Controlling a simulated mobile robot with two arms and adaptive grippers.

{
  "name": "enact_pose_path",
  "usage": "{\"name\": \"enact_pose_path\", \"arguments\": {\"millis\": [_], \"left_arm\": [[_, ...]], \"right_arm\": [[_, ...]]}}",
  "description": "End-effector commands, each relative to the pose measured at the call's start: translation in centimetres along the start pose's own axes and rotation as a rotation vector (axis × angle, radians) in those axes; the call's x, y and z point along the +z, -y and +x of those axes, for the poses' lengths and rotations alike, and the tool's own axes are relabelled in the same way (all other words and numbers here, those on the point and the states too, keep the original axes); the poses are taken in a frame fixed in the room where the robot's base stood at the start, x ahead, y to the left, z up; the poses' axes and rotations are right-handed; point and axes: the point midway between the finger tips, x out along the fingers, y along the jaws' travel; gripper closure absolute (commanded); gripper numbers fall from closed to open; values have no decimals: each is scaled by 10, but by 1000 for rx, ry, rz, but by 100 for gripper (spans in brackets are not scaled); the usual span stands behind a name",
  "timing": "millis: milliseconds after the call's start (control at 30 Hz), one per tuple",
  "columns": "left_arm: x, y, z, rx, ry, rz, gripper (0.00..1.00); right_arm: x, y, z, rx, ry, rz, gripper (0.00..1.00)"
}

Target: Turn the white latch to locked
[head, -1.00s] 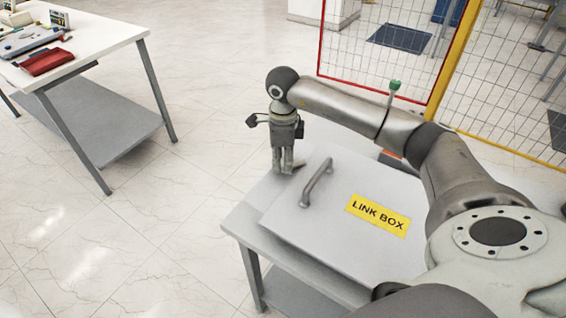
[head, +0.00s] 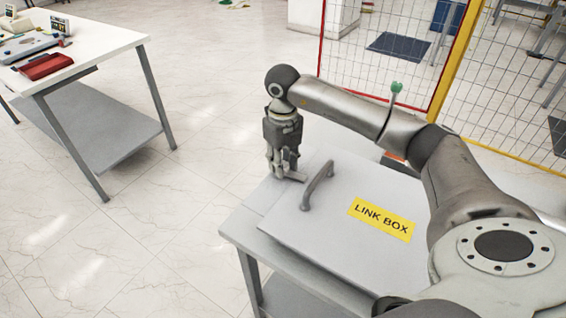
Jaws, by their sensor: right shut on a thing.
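The link box (head: 345,250) is a pale grey box with a flat lid and a yellow "LINK BOX" label (head: 381,219). A grey bar handle (head: 318,185) stands on its lid. The latch (head: 297,177) is a small pale piece at the lid's far left edge, beside the handle, and mostly hidden by the fingers. My right gripper (head: 284,174) points down there and is shut on the latch. How far the latch is turned cannot be told. My left gripper is not in view.
The box rests on a grey table (head: 240,228). A white table (head: 100,48) with a red case (head: 47,66) and other items stands at the upper left. Red and yellow mesh fencing (head: 400,60) stands behind my right arm. The floor between the tables is clear.

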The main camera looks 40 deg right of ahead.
Motion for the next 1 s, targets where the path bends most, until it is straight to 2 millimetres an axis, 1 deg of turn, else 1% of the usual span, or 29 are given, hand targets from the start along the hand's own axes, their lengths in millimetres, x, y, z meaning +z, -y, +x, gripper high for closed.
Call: {"name": "enact_pose_path", "arguments": {"millis": [100, 300, 800, 833, 1000], "left_arm": [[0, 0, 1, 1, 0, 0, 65], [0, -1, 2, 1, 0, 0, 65], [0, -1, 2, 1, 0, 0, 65], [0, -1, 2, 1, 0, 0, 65], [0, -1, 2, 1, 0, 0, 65]], "right_arm": [[0, 1, -1, -1, 2, 53, 95], [1, 1, -1, -1, 3, 106, 95], [1, 1, -2, -1, 3, 123, 95], [1, 1, -2, -1, 4, 123, 68], [1, 1, -1, -1, 2, 122, 48]]}}
